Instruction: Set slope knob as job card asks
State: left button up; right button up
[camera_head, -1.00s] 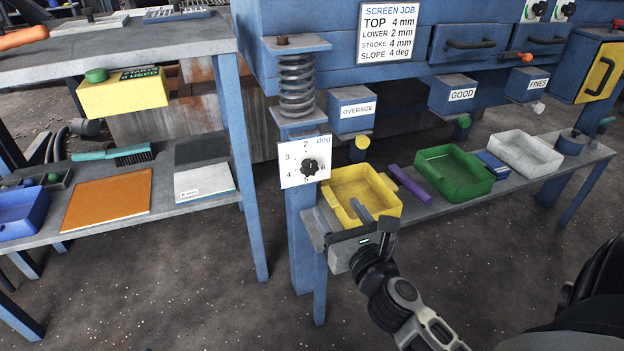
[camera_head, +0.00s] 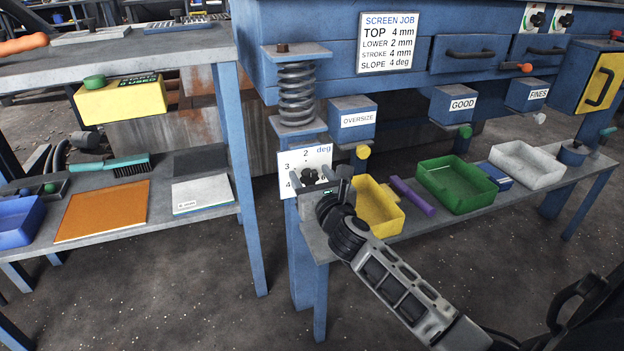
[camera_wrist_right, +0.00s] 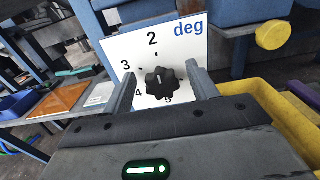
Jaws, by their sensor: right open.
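The job card (camera_head: 387,42) on the blue machine reads TOP 4 mm, LOWER 2 mm, STROKE 4 mm, SLOPE 4 deg. The slope dial plate (camera_head: 318,154) is white, marked "deg", below the spring. Its black lobed knob (camera_wrist_right: 160,82) shows in the right wrist view, with 2 above, 3 and 4 to the left and 5 below; I cannot surely read its setting. My right gripper (camera_head: 318,174) is open in front of the plate. In the wrist view its fingers (camera_wrist_right: 161,78) stand either side of the knob, with gaps; contact is not visible. My left gripper is not in view.
The spring (camera_head: 297,95) is above the dial. A bench leg (camera_head: 245,190) stands to the left.

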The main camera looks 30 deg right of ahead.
jog(key=c, duration=1)
